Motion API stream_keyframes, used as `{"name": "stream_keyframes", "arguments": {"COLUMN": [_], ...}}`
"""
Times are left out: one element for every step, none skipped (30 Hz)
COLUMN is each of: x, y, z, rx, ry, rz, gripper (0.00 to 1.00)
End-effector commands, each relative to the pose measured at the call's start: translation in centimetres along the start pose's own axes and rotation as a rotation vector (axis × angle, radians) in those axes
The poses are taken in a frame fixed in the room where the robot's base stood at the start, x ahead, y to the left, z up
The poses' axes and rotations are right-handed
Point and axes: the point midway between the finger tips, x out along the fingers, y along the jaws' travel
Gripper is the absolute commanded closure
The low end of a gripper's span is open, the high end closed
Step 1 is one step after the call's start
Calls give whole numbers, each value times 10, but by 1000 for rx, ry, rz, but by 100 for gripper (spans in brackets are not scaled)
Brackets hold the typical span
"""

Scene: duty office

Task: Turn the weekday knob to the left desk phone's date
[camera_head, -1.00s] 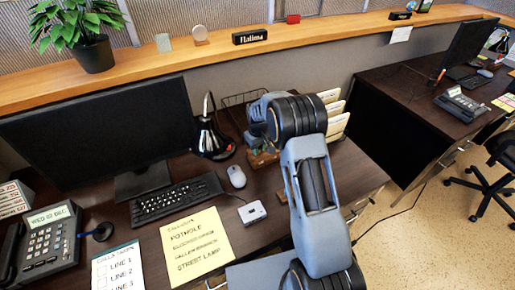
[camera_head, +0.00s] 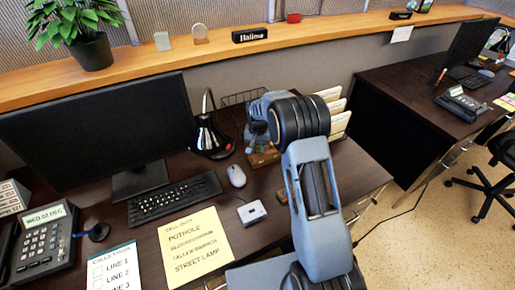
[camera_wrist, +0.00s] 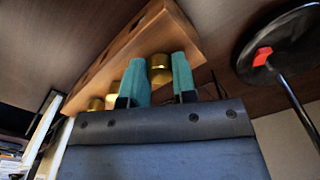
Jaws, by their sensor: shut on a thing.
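The left desk phone (camera_head: 40,240) stands at the front left of the near desk, and its display (camera_head: 46,215) reads WED, then a small number that is hard to read, then DEC. A wooden block (camera_head: 262,159) sits at the back of the desk, partly behind my arm. In the wrist view the block (camera_wrist: 185,35) carries several brass knobs. My gripper (camera_wrist: 160,82) has its two teal fingers on either side of one brass knob (camera_wrist: 159,66), shut on it. Other brass knobs (camera_wrist: 111,101) show left of the fingers. I cannot read any markings on the block.
A black lamp (camera_head: 211,135) stands left of the block; its round base (camera_wrist: 290,45) is close right of my gripper in the wrist view. A mouse (camera_head: 236,175), keyboard (camera_head: 175,198), monitor (camera_head: 100,130) and yellow note (camera_head: 197,245) are on the desk. Folders (camera_head: 338,120) stand behind my arm.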

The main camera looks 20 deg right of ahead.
Motion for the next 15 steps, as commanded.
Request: {"name": "stream_keyframes", "arguments": {"x": [0,0,0,0,0,0,0,0,0,0,0,0,0,0,0], "y": [0,0,0,0,0,0,0,0,0,0,0,0,0,0,0], "z": [0,0,-1,0,-1,-1,-1,-1,-1,-1,-1,-1,-1,-1,-1], "rx": [42,71,109,137,165,202,229,255,290,315,340,372,395,417,445], "ry": [2,2,2,2,2,2,2,2,2,2,2,2,2,2,2], "rz": [-1,-1,-1,-1,-1,-1,-1,-1,-1,-1,-1,-1,-1,-1,-1], "gripper": [98,98,98,98,98,98,98,98,98,98,98,98,98,98,98]}}
